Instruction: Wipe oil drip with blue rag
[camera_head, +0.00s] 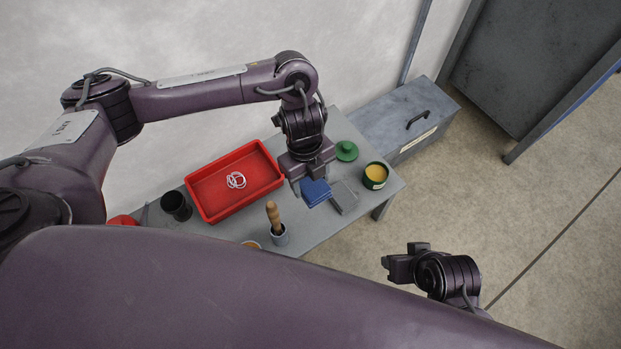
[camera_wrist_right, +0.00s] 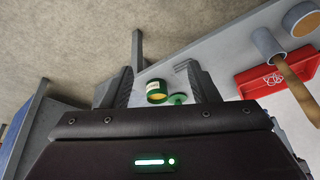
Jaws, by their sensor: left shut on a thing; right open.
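My left gripper (camera_head: 306,186) is shut on the blue rag (camera_head: 316,193), which looks like a small folded block at the gripper's tips, over the right half of the grey table (camera_head: 352,226). I cannot tell whether the rag touches the table top. No oil drip can be made out; the gripper and rag may hide it. My right gripper (camera_head: 389,266) is open and empty, off the table's front right; its spread fingers show in the right wrist view (camera_wrist_right: 161,78).
A green tin with yellow contents (camera_head: 375,176), a green lid (camera_head: 346,151) and a grey block (camera_head: 344,197) stand near the rag. A red tray (camera_head: 205,192) with silvery rings, a cup (camera_head: 279,236) with a wooden-handled tool (camera_head: 273,212) and a black cup (camera_head: 176,205) are left.

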